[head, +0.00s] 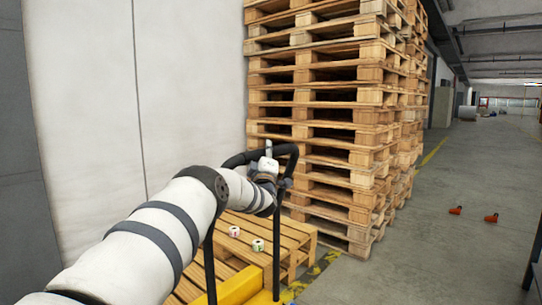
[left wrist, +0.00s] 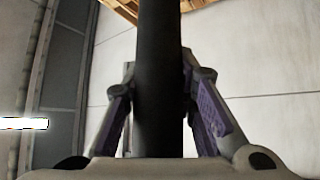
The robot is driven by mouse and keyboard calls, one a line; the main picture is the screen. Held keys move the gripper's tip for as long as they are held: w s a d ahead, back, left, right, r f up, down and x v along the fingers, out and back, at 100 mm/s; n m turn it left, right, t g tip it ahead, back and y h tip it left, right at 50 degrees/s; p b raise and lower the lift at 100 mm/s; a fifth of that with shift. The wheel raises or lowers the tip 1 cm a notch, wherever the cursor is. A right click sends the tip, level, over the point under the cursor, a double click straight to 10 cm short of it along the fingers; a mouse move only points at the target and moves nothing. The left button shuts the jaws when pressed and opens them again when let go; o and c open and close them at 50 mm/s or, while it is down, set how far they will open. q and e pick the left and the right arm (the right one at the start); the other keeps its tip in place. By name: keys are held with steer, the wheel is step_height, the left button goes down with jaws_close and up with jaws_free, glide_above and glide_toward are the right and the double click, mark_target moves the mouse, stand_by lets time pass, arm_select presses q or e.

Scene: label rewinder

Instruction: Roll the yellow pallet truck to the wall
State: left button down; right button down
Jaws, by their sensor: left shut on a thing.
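The yellow pallet truck (head: 236,289) shows low in the head view, with its black handle frame rising from it, partly hidden behind my left arm. My left gripper (head: 268,165) is shut on the top of the black handle (head: 286,149). In the left wrist view the dark handle bar (left wrist: 158,75) runs upright between the two fingers. A pale wall (head: 85,95) stands on the left, close behind the truck. My right gripper is not in view.
A wooden pallet (head: 285,232) with two small white rolls (head: 258,245) lies in front of the truck. A tall pallet stack (head: 340,125) stands beyond it. Two orange items (head: 491,218) lie on the open floor at right. A dark post (head: 533,265) shows at the right edge.

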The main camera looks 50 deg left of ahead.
arm_select(q)
steer(key=shift+s+a+f, duration=0.2)
steer(key=shift+a+f, duration=0.55)
steer(key=shift+f, duration=0.05)
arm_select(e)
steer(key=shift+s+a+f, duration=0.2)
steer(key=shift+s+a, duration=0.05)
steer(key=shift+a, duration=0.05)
arm_select(q)
steer(key=c, duration=1.3)
jaws_free()
steer(key=shift+a, duration=0.1)
steer(key=shift+r, duration=0.1)
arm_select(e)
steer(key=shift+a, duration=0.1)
arm_select(q)
steer(key=shift+r, duration=0.2)
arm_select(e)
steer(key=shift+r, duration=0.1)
arm_select(q)
steer(key=v, duration=1.2)
